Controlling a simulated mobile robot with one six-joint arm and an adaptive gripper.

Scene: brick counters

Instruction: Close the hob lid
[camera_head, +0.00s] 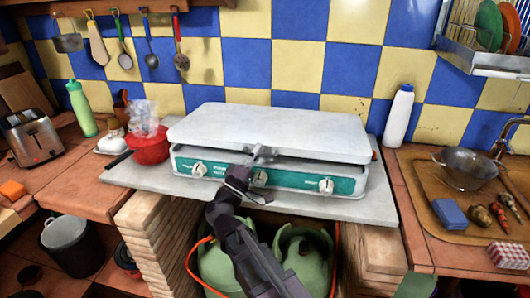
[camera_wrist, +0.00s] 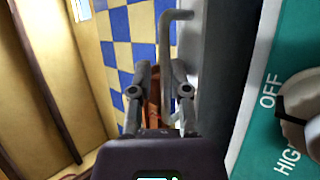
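The hob lid (camera_head: 270,130) is a flat pale grey slab lying low over the hob. A thin dark gap shows between its front edge and the hob body (camera_head: 290,180), which has a teal front panel and white knobs. A grey bent handle (camera_head: 262,152) sticks out at the lid's front middle. My gripper (camera_head: 250,168) is at that handle, in front of the hob. In the wrist view its two fingers (camera_wrist: 162,75) stand a small way apart, with the grey handle bar (camera_wrist: 164,45) between or just beyond them. Whether they grip it is unclear.
A red pot (camera_head: 150,147) stands left of the hob, and a white bottle (camera_head: 398,115) stands right of it. A wooden tray with a metal colander (camera_head: 467,168) is at the right. Green gas bottles (camera_head: 305,255) sit below the counter.

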